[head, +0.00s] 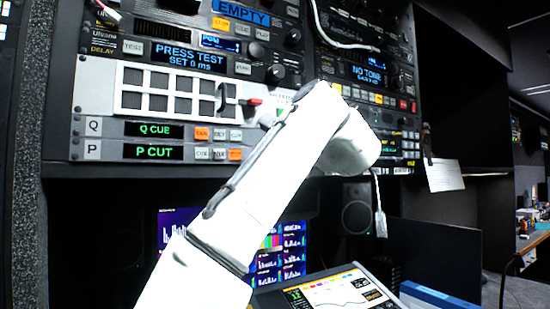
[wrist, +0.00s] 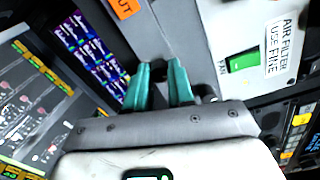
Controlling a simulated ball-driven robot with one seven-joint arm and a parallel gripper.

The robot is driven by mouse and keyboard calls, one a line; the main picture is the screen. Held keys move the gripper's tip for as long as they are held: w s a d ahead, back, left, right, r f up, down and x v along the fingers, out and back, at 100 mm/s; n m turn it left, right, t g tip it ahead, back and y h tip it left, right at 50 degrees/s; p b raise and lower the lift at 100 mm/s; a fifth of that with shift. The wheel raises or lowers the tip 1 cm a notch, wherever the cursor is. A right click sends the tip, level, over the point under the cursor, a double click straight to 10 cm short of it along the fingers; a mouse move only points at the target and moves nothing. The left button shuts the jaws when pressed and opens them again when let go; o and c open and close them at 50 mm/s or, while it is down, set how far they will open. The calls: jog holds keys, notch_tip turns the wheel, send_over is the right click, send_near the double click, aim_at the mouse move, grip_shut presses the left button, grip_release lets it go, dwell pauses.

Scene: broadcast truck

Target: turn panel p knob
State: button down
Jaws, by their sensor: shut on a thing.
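Panel P (head: 150,152) is the lower strip at the left of the rack, with a green "P CUT" display and small buttons, one lit orange. Panel Q (head: 150,130) sits directly above it with a "Q CUE" display. My gripper (wrist: 160,80) shows in the wrist view, its two teal fingers against a grey panel face, closed on a small knob that the fingers mostly hide. An orange tile (wrist: 125,8) with partly cut-off black lettering is just above the fingers. In the head view my white arm covers the gripper and the panel's right end.
A green fan switch (wrist: 243,62) and an "AIR FILTER USE FINE" label (wrist: 281,45) are right of the fingers in the wrist view. Below the rack are a graph screen (head: 280,255) and a tilted touch panel (head: 335,290). A cable (head: 379,210) hangs at the right.

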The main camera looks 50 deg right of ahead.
jog(key=shift+f+n+p, duration=0.15)
jog(key=shift+n+p, duration=0.65)
jog(key=shift+n, duration=7.2)
jog(key=shift+f+n+p, duration=0.1)
jog(key=shift+n+p, duration=0.7)
jog(key=shift+n, duration=7.2)
jog(key=c, duration=1)
grip_release()
jog(key=shift+r, duration=0.1)
